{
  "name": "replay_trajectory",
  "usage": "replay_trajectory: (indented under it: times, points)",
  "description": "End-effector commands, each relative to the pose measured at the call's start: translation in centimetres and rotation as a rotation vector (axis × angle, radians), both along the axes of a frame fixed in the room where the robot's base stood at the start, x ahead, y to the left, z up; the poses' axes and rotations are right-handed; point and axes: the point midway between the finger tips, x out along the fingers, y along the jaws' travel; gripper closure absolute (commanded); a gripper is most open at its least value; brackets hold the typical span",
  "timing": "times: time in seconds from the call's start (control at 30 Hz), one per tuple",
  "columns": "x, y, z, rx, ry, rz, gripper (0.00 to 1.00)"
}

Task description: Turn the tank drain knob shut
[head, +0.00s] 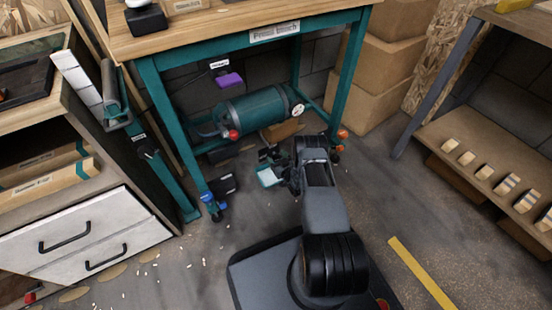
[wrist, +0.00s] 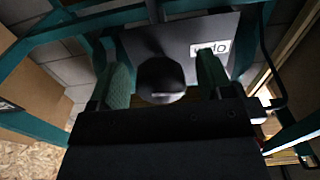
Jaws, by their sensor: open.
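The teal tank (head: 252,110) lies on its side under the workbench, with a white round gauge at its right end and a red knob (head: 233,134) low on its left side. My gripper (head: 268,166) is low in front of the tank, to the right of and below the red knob in the head view. In the wrist view my gripper (wrist: 164,80) is open, and a dark round knob-like thing (wrist: 162,78) shows between its two green fingers. I cannot tell whether the fingers touch it, or whether it is the drain knob.
A dark panel with a partly covered white label (wrist: 210,48) is behind the round thing. Teal workbench legs (head: 172,130) flank the tank. A purple-based box (head: 229,80) hangs above it. Cardboard boxes (head: 382,60) stand to the right.

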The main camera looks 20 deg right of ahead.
Motion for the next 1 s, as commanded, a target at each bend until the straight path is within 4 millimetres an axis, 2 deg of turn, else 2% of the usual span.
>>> replay_trajectory:
  times: [0.07,0.53,0.77,1.0]
  points:
    - [-0.01,-0.05,0.0,0.0,0.0,-0.001,0.3]
    - [0.02,0.12,-0.02,0.0,0.0,0.002,0.75]
    - [0.04,0.26,-0.01,0.022,0.002,0.003,0.75]
    - [0.04,0.31,-0.02,0.15,0.018,0.003,0.75]
